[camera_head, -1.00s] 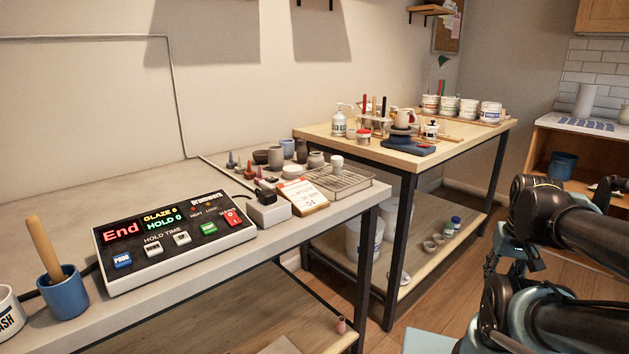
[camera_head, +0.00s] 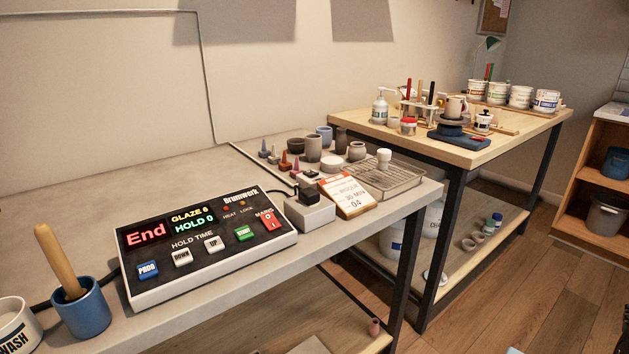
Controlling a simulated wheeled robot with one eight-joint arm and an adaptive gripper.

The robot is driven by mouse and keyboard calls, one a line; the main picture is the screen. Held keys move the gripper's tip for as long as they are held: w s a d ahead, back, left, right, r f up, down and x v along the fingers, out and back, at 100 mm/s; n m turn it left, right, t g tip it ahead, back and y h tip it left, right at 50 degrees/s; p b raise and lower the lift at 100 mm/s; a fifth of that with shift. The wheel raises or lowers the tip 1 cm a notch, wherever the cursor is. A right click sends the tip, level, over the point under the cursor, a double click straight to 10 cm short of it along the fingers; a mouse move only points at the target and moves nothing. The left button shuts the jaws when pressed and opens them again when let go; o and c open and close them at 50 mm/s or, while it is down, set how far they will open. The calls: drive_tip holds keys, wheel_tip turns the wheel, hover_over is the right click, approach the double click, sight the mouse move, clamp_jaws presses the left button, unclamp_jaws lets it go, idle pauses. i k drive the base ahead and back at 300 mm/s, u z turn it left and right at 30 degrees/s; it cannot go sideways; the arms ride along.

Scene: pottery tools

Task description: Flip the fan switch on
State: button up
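No switch that I can read as a fan switch shows. A kiln-style controller box (camera_head: 205,268) sits on the grey table at left, its display reading "End", "GLAZE 6" and "HOLD 0". A red rocker switch (camera_head: 269,221) is at its right end under a label that seems to start "MA"; I cannot tell its position for sure. Several push buttons, such as the green button (camera_head: 244,233), line its front. My gripper is not in view now.
A blue cup with a wooden handle (camera_head: 82,310) stands left of the controller. A wooden table (camera_head: 510,143) with pots stands behind. Floor is open at lower right.

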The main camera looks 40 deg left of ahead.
sight(309, 173)
drive_tip(key=k, duration=2.65)
drive_tip(key=u, duration=1.15)
drive_tip(key=i, duration=1)
drive_tip(key=u, duration=0.05)
